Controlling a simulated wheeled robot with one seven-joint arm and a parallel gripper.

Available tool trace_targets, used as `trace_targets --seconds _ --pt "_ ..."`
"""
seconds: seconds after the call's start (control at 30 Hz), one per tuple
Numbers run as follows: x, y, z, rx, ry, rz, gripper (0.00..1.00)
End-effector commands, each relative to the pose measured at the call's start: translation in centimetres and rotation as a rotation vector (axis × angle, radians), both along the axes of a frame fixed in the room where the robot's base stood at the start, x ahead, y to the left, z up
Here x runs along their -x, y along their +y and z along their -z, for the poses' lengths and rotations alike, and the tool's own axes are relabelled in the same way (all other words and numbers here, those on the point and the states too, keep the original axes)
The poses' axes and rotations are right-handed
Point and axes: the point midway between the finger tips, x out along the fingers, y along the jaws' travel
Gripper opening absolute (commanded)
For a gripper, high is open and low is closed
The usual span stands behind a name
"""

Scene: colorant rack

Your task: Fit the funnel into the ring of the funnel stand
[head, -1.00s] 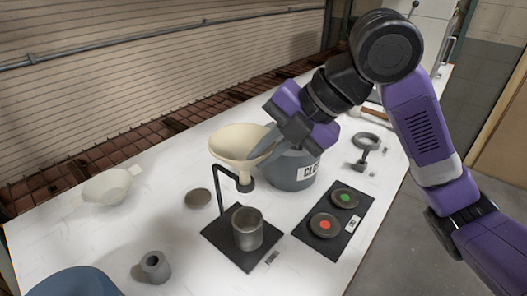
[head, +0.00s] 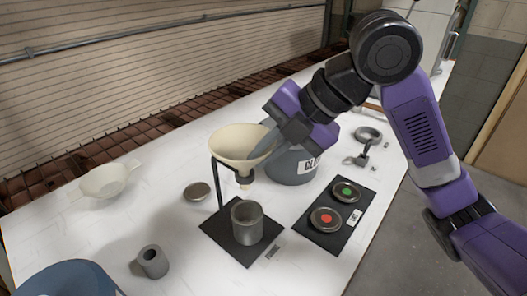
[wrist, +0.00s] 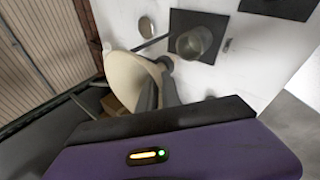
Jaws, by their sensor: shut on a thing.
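The cream funnel (head: 233,146) is upright with its wide mouth up, over the funnel stand. My gripper (head: 262,149) is shut on the right side of its rim. The stand has a black base plate (head: 216,236) and a thin bent post (head: 217,187). Its ring is at the funnel's spout, small and partly hidden; I cannot tell how deep the spout sits in it. In the wrist view the funnel (wrist: 126,78) is beside my fingers (wrist: 158,92), its spout pointing towards the stand base (wrist: 184,20).
A grey metal cup (head: 247,224) stands on the base plate below the funnel. A grey labelled bucket (head: 290,170) is close behind my gripper. A black pad (head: 318,238) with red and green marked discs is at right. A pale bowl (head: 105,181) and a small grey cylinder (head: 152,262) stand left.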

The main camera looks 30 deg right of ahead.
Motion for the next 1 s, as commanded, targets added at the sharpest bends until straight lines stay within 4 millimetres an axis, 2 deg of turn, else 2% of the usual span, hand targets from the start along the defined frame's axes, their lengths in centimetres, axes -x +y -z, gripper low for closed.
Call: trace_targets --seconds 0.77,0.8,0.9,1.0 --pt "0.0 0.0 1.4 0.0 0.0 0.0 0.0" --pt "0.0 0.0 1.4 0.0 0.0 0.0 0.11" --pt "0.0 0.0 1.4 0.0 0.0 0.0 0.31" --pt "0.0 0.0 1.4 0.0 0.0 0.0 0.33"
